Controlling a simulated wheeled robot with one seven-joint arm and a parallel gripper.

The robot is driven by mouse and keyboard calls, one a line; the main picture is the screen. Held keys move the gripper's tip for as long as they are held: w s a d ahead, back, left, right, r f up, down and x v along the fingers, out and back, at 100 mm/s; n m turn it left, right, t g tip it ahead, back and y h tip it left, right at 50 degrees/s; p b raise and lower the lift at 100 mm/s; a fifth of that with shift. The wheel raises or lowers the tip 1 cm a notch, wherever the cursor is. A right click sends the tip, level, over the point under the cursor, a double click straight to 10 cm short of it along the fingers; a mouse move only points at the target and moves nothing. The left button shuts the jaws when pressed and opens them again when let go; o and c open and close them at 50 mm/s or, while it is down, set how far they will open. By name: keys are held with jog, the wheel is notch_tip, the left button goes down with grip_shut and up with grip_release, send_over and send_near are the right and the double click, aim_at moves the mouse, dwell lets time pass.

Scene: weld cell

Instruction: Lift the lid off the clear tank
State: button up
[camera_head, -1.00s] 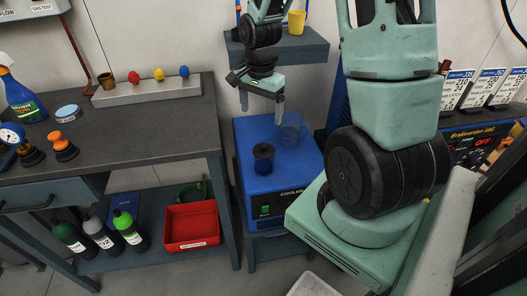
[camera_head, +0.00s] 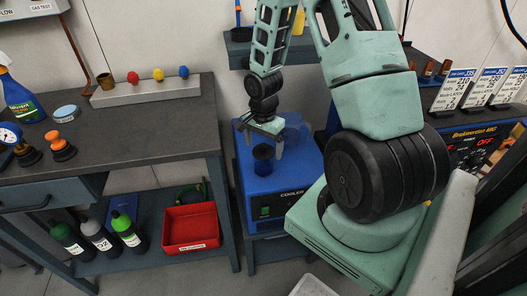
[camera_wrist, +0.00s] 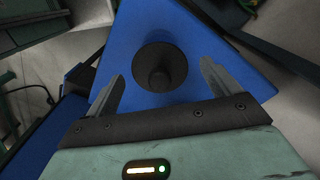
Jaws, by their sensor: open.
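A round black lid with a raised knob (camera_head: 263,152) is on top of the blue cooler, near its front left; it also shows from above in the wrist view (camera_wrist: 160,67). What lies beneath the lid is mostly hidden. A clear, bluish tank (camera_head: 294,128) stands on the cooler just behind and to the right of the lid, partly hidden by my arm. My gripper (camera_head: 265,146) is open and points down over the lid. In the wrist view its two fingers (camera_wrist: 162,82) are apart, one on each side of the knob, with nothing between them touching.
The blue cooler (camera_head: 285,180) stands between a grey workbench (camera_head: 130,125) on the left and my own base. A wall shelf (camera_head: 310,50) is behind. A red bin (camera_head: 191,225) and several bottles are on the bench's lower shelf.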

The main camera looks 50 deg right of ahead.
jog(key=c, duration=1.1)
jog(key=shift+o, duration=0.2)
jog(key=shift+r, duration=0.1)
